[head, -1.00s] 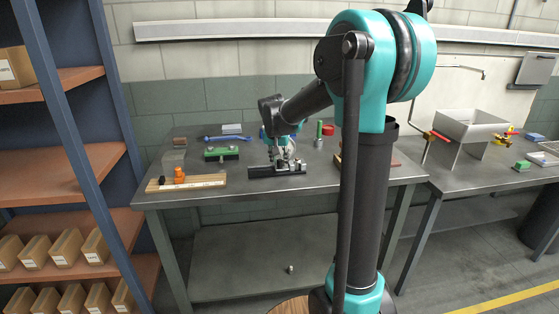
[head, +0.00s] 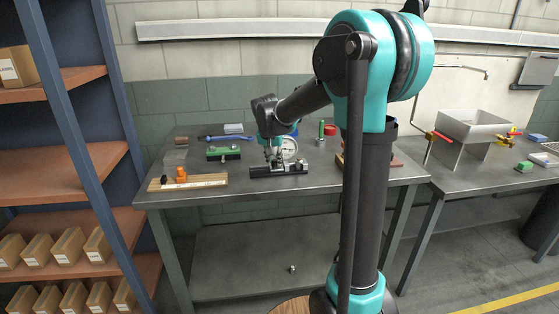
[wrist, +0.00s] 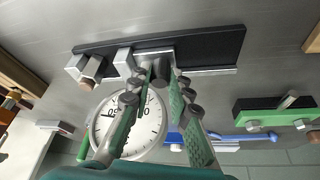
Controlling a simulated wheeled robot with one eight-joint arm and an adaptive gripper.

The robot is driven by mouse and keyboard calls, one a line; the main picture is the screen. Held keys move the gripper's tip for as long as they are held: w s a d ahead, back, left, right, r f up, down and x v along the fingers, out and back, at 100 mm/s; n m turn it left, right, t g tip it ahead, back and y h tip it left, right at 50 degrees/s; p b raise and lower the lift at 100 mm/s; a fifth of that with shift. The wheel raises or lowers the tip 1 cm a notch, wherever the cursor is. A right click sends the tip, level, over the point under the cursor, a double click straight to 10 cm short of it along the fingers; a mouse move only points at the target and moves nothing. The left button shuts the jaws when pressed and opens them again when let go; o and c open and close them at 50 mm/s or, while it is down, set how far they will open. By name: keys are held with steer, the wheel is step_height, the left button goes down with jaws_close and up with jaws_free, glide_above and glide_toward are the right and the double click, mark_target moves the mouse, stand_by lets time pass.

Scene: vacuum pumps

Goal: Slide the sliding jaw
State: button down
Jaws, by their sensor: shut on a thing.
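A vise-like fixture with a dark base (head: 297,172) lies near the front of the middle bench. It also shows along the top of the wrist view (wrist: 215,48), with a bright rail edge. Silver blocks (wrist: 124,62) stand toward its left end there. My gripper (head: 272,163) points down over the fixture's middle. In the wrist view my gripper's fingers (wrist: 158,75) close together around a part at the rail, seemingly the sliding jaw (wrist: 155,54). The fingers hide most of that part.
A round white dial gauge (head: 290,148) stands just behind the fixture. A green fixture (head: 222,153) and a wooden board with orange and black pieces (head: 207,181) are to the left. A blue wrench (head: 228,137) lies behind. Bare bench top separates the fixture from the board.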

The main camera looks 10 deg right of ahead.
steer(key=shift+d, duration=0.1)
steer(key=c, duration=1.7)
jaws_free()
steer(key=shift+r, duration=0.1)
steer(key=v, duration=1.2)
steer(key=s+d+f+n, duration=0.1)
steer(key=s+d+f, duration=0.1)
steer(key=s+f, duration=0.6)
steer(key=s+d+f+n+y, duration=0.1)
steer(key=s+d+f+n, duration=0.1)
steer(key=s+f, duration=0.6)
steer(key=s+d+f+n, duration=0.1)
steer(key=s+d+f, duration=0.3)
steer(key=s+f, duration=0.4)
steer(key=shift+s+d+f+y, duration=0.1)
steer(key=shift+s+y, duration=0.1)
steer(key=shift+s, duration=0.4)
steer(key=shift+s+d+f+y, duration=0.1)
steer(key=shift+s+f+y, duration=0.1)
steer(key=shift+s, duration=0.4)
